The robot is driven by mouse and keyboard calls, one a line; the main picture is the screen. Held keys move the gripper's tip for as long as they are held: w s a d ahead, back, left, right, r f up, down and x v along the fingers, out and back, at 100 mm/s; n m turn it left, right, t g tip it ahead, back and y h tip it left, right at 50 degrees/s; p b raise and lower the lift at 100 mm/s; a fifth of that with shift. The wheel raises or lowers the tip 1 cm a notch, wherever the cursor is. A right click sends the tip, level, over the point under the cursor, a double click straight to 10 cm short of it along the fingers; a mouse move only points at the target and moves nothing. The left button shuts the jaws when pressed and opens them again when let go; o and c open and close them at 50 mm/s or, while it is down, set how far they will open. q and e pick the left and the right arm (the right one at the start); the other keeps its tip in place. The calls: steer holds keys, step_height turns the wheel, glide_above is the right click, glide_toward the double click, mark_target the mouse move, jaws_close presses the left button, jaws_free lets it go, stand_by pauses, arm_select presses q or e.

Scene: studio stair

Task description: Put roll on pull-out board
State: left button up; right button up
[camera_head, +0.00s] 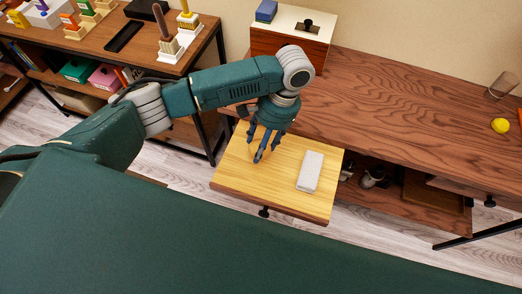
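The pull-out board (248,188) is a light wooden panel that sticks out from under the dark wood desk. A pale grey-white, long item (311,171) lies on the right part of the board. It looks block-like, and I cannot tell whether it is the roll. I see no other thing that is clearly a roll. My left gripper (261,152) points down over the back left part of the board, to the left of the pale item and apart from it. I see nothing clearly held in it, and its finger opening is unclear. My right gripper is not in view.
The desk top (400,110) is mostly bare. A wooden box with a white top (290,20) stands at its back left, with a blue block (266,10) on it. A yellow lemon-like thing (500,125) lies far right. A shelf (150,65) with toys stands left.

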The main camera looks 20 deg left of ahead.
arm_select(q)
step_height(320, 180, down, 4)
steer(key=shift+f, duration=0.1)
steer(key=o, duration=1.2)
steer(key=shift+o, duration=0.2)
steer(key=v, duration=1.2)
steer(key=shift+s, duration=0.1)
